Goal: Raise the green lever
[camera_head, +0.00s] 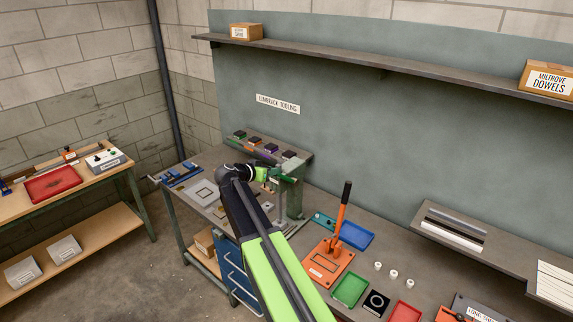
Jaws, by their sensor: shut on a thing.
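The dark green fly press (293,198) stands on the long grey workbench, beyond my arm. A thin green bar, which looks like the green lever (283,178), reaches left from the press to my gripper. My gripper (264,175) is at the left end of this bar and looks shut on it. The fingertips are small here, and the dark wrist and lime arm hide part of the press's left side. The lever's exact tilt cannot be told.
An orange press with an upright black-handled lever (342,210) stands to the right. Near it are a blue tray (355,236), a green tray (350,290) and several white cylinders. Small dark boxes (268,146) line a rack behind. A shelf (400,72) runs above.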

